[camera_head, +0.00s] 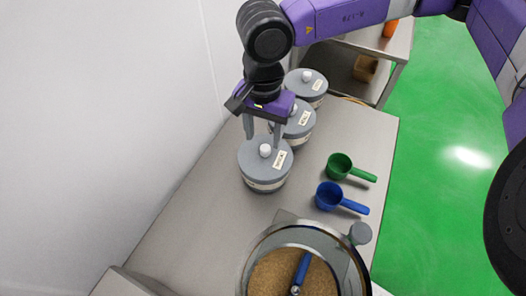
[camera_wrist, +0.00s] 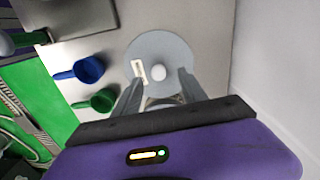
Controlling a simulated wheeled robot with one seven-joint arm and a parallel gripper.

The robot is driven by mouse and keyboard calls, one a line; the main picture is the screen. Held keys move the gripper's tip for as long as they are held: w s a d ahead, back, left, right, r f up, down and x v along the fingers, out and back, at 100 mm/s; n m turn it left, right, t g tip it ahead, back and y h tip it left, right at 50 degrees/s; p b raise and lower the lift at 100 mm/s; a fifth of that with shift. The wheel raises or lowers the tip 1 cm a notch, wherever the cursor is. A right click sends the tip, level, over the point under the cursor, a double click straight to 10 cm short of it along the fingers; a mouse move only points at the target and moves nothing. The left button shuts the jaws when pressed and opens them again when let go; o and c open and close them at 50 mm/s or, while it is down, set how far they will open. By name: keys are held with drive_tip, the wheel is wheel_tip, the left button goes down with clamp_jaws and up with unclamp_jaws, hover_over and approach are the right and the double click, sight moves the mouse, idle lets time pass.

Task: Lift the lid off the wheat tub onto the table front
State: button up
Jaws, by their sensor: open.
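Three grey tubs with grey lids and white knobs stand in a row along the wall; their labels are too small to read. The nearest tub (camera_head: 264,186) has its lid (camera_head: 250,155) on, with a white knob (camera_head: 265,150) on top. My gripper (camera_head: 263,136) is open and points down just above this lid, its fingers on either side of the knob in the picture. In the wrist view, the open gripper (camera_wrist: 160,77) has the lid (camera_wrist: 150,45) and its knob (camera_wrist: 158,71) between its fingertips. Contact with the knob cannot be told.
The middle tub (camera_head: 301,133) and far tub (camera_head: 308,85) stand close behind. A green scoop (camera_head: 340,167) and a blue scoop (camera_head: 329,196) lie to the right. A round container (camera_head: 352,262) of grain stands at the front. The table (camera_head: 190,220) is bare at front left.

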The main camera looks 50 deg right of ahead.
sight(265, 148)
drive_tip(key=shift+s+d+f+p, duration=0.15)
drive_tip(key=shift+f+p, duration=0.45)
drive_tip(key=shift+f, duration=1.55)
clamp_jaws()
